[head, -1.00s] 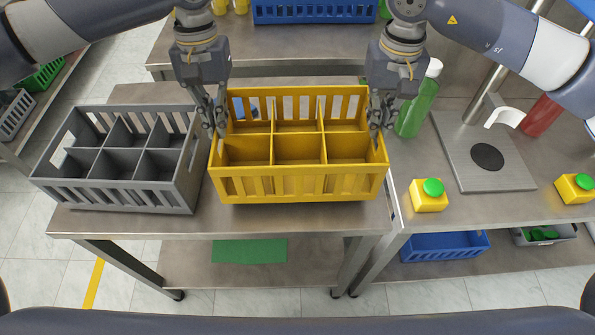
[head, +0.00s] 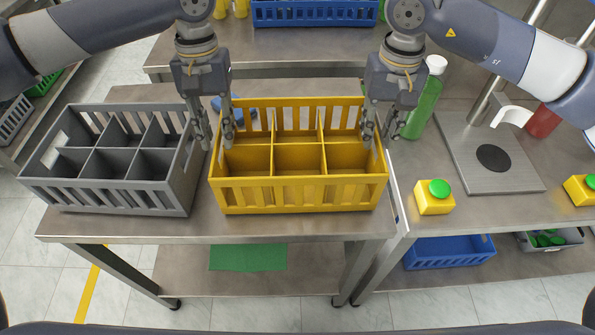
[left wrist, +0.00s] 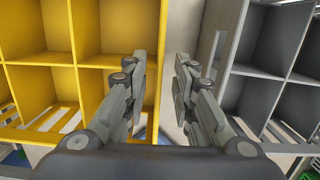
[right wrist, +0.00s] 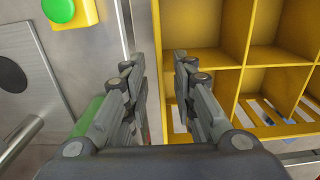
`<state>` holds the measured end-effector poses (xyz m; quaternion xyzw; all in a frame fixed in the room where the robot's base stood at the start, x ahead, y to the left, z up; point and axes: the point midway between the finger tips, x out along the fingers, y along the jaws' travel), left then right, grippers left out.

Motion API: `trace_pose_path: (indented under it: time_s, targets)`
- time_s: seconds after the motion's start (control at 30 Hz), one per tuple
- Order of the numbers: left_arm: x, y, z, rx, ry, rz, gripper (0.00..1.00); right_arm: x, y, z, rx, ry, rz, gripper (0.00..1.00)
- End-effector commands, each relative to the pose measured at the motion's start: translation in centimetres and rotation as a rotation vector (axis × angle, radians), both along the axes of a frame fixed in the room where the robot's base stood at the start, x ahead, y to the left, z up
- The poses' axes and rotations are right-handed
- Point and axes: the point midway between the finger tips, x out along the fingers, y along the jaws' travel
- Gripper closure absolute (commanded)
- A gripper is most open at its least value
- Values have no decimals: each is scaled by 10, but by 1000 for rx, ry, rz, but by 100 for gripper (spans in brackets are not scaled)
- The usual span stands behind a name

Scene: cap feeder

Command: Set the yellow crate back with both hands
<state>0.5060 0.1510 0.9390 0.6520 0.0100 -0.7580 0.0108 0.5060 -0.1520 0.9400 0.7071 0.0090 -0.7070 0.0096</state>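The yellow crate (head: 298,196) stands upright on the metal table, right of a grey crate; its visible compartments look empty. My left gripper (head: 218,140) is at the crate's left end, with its fingers spread apart. In the left wrist view (left wrist: 160,95) one finger is over the yellow crate's side and the other over the gap to the grey crate. My right gripper (head: 376,140) is at the right end, also spread. In the right wrist view (right wrist: 160,95) the crate's end wall shows between its fingers. Neither gripper visibly clamps the wall.
The grey crate (head: 105,197) stands close to my left gripper. A green bottle (head: 424,100) is just beyond my right gripper. A yellow box with a green button (head: 434,198) stands on the right table. A blue item (head: 218,103) lies behind the yellow crate.

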Motion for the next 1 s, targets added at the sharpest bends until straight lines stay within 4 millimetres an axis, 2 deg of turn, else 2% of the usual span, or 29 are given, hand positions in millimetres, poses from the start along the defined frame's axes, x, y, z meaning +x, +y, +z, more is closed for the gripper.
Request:
trace_pose_path:
  time_s: [0.17,0.27,0.5,0.7,0.87,1.0]
  targets:
    - [1,0,5,-1,-2,0,75,0,0,0,1,0,1,75]
    - [3,-1,18,-2,-3,0,75,0,1,0,1,0,1,75]
    - [11,-1,68,-3,-3,0,75,0,1,0,1,0,2,75]
    - [16,0,103,-1,-2,1,75,0,1,0,1,0,2,75]
    - [18,0,117,-1,-1,0,75,0,1,1,1,0,1,75]
    - [18,0,119,0,0,-1,75,1,1,12,2,-3,1,75]
